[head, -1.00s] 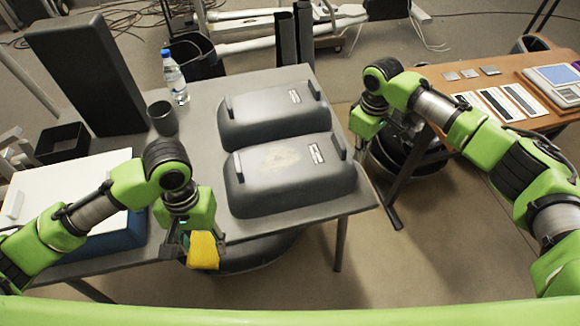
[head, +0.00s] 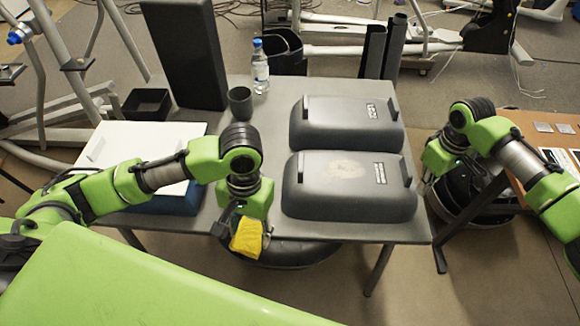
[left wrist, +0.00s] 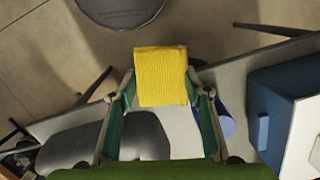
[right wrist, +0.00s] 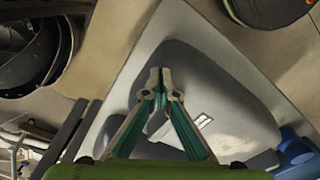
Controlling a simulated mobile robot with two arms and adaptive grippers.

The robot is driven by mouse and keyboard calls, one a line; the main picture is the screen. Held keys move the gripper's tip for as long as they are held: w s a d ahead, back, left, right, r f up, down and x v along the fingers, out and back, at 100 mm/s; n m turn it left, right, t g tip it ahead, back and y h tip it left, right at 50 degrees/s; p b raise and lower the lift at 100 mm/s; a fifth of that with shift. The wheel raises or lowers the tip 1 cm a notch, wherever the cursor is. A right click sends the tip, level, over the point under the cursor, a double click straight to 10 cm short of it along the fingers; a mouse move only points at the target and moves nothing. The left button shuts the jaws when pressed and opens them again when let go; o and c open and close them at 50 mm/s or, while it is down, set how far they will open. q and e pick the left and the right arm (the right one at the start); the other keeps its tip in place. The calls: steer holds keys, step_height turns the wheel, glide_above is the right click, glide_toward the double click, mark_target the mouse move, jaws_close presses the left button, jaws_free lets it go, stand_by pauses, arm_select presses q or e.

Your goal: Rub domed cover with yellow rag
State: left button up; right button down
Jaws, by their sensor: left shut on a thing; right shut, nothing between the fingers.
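Two dark grey domed covers lie on the grey table. The near domed cover (head: 300,205) has a pale, dusty smudge (head: 345,171) on top and a white label. The far domed cover (head: 330,135) has a label and no clear smudge. My left gripper (head: 245,222) is shut on the yellow rag (head: 246,240), which also shows between the fingers in the left wrist view (left wrist: 161,76). It is at the table's front edge, left of the near cover and apart from it. My right gripper (right wrist: 158,80) is shut and empty, right of the covers in the head view.
A white-topped blue box (head: 130,140) is at the table's left. A dark cup (head: 240,102), a water bottle (head: 260,68), a tall dark panel (head: 187,55) and a black tray (head: 147,104) stand behind. A wooden table (head: 530,125) is at the right.

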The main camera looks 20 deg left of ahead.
arm_select(q)
steer(key=w+r+n+h, duration=0.15)
steer(key=w+n, duration=0.25)
steer(key=w, duration=0.4)
steer(key=w+r+n, duration=0.3)
steer(key=w+n, duration=0.1)
steer(key=w, duration=0.4)
steer(key=w+r+n, duration=0.2)
steer(key=w+n, duration=0.2)
steer(key=w, duration=0.4)
steer(key=n+t, duration=0.1)
steer(key=n, duration=0.1)
glide_toward(327, 171)
steer(key=shift+w+a+f, duration=0.1)
steer(key=shift+w+a, duration=1)
steer(key=d+r+n, duration=0.2)
steer(key=d+n, duration=0.2)
steer(key=d, duration=0.9)
steer(key=shift+t, duration=0.4)
steer(key=shift+d+f, duration=0.2)
steer(key=shift+f, duration=3)
steer(key=shift+f, duration=0.95)
